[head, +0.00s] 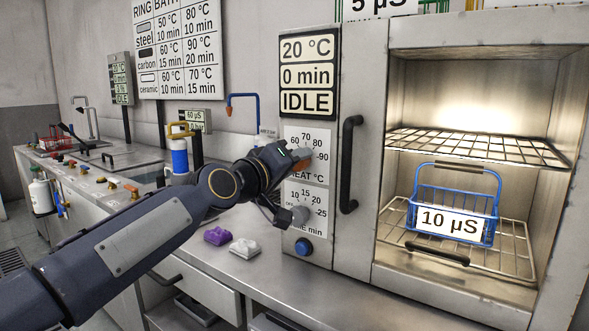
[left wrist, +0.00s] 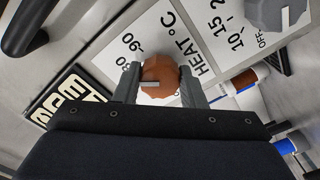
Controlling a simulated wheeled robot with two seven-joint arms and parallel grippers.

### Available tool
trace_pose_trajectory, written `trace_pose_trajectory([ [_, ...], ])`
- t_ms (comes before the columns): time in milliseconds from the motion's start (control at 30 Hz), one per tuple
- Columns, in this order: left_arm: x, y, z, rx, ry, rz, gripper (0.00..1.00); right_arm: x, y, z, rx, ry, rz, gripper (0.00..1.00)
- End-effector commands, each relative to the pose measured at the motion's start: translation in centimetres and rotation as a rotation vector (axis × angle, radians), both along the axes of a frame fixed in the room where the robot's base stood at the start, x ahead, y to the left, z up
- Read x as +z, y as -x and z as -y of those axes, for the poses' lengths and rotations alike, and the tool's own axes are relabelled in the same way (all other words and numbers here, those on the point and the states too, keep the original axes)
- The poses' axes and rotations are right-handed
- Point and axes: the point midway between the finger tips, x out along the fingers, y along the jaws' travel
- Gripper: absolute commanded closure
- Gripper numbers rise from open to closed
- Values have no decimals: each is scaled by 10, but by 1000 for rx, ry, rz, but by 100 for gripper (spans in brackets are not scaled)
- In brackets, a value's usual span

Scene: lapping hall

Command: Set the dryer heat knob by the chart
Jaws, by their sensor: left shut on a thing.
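My left gripper (head: 290,157) is shut on the orange-brown heat knob (left wrist: 162,78) of the dryer panel (head: 308,181). In the left wrist view both fingers flank the knob, and its pale pointer mark lies roughly towards the 70–80 side; the exact setting is unclear. The grey time knob (head: 300,215) sits below, and also shows in the left wrist view (left wrist: 277,12). The dryer display (head: 308,75) reads 20 °C, 0 min, IDLE. The wall chart (head: 178,50) lists steel, carbon and ceramic with temperatures and minutes. My right gripper is out of view.
The dryer chamber is open and holds a blue basket (head: 453,198) tagged 10 µS on the lower rack. A black handle (head: 350,164) stands beside the panel. A blue button (head: 304,247) is below. Purple (head: 217,236) and white (head: 245,248) pieces lie on the counter.

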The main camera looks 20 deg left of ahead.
Motion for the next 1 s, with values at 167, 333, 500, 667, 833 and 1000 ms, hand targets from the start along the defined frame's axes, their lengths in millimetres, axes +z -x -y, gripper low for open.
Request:
trace_pose_trajectory([
  [167,-5,0,1,-3,-159,53,86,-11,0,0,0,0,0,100],
  [333,-5,0,0,-2,-309,108,86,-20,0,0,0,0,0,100],
  [500,-5,-1,0,-2,-447,158,86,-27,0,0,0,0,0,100],
  [667,-5,-1,0,-4,-556,196,86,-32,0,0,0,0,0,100],
  [833,-5,-1,0,-4,-642,227,86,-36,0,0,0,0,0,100],
  [1000,-4,-1,-1,-5,-693,245,86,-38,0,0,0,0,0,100],
])
